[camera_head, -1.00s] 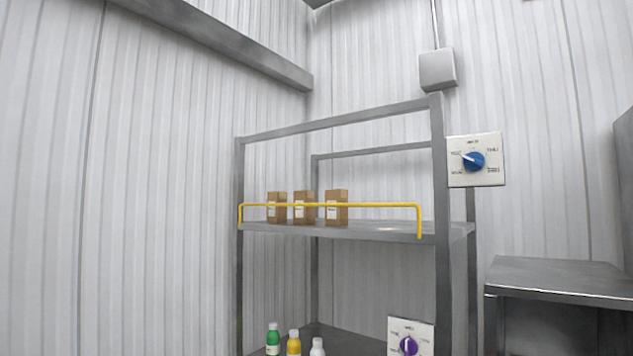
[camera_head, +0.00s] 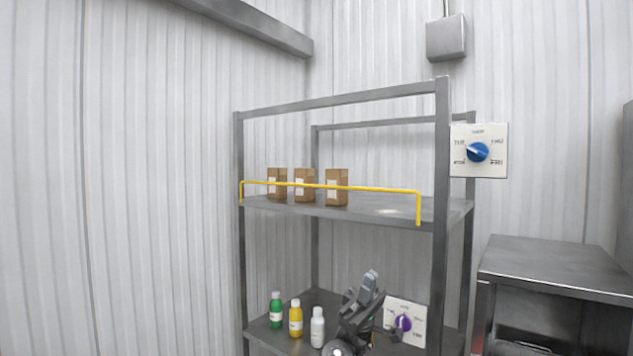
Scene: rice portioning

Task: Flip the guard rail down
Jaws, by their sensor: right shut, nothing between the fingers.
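The yellow guard rail (camera_head: 330,186) is raised along the front edge of the rack's upper shelf (camera_head: 385,209). Its long bar runs across in front of the brown boxes, and its bent ends come down at the shelf's edge. My right gripper (camera_head: 369,283) is shut and empty. It shows at the bottom of the view, in front of the lower shelf and well below the rail, apart from it. My left gripper is not in view.
Several brown boxes (camera_head: 304,185) stand behind the rail. Green, yellow and white bottles (camera_head: 296,318) stand on the lower shelf, left of my right gripper. A blue dial panel (camera_head: 488,168) and a purple dial panel (camera_head: 418,318) are on the rack. A steel table (camera_head: 555,262) stands right.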

